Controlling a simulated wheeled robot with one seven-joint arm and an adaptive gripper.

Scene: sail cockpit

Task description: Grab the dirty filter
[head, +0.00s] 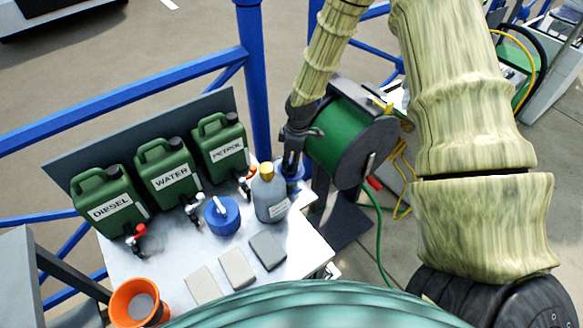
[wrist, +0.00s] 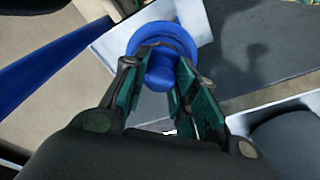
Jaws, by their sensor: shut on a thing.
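My gripper (head: 291,160) reaches down at the back right corner of the white table. In the wrist view its fingers (wrist: 160,80) are closed around the upright knob of a round blue piece (wrist: 160,38). Most of this blue piece is hidden behind the grey bottle and my fingers in the head view. A similar blue round piece with a handle (head: 222,216) sits on the table left of the bottle. Three flat blocks, dark grey (head: 267,250), light grey (head: 236,268) and beige (head: 203,284), lie at the front. I cannot tell which thing is the dirty filter.
The grey bottle with a yellow cap (head: 271,198) stands close to my gripper. Green canisters marked diesel (head: 108,203), water (head: 167,174) and petrol (head: 221,147) line the back. An orange cup (head: 139,302) is at front left. A green hose reel (head: 350,135) stands right of my gripper.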

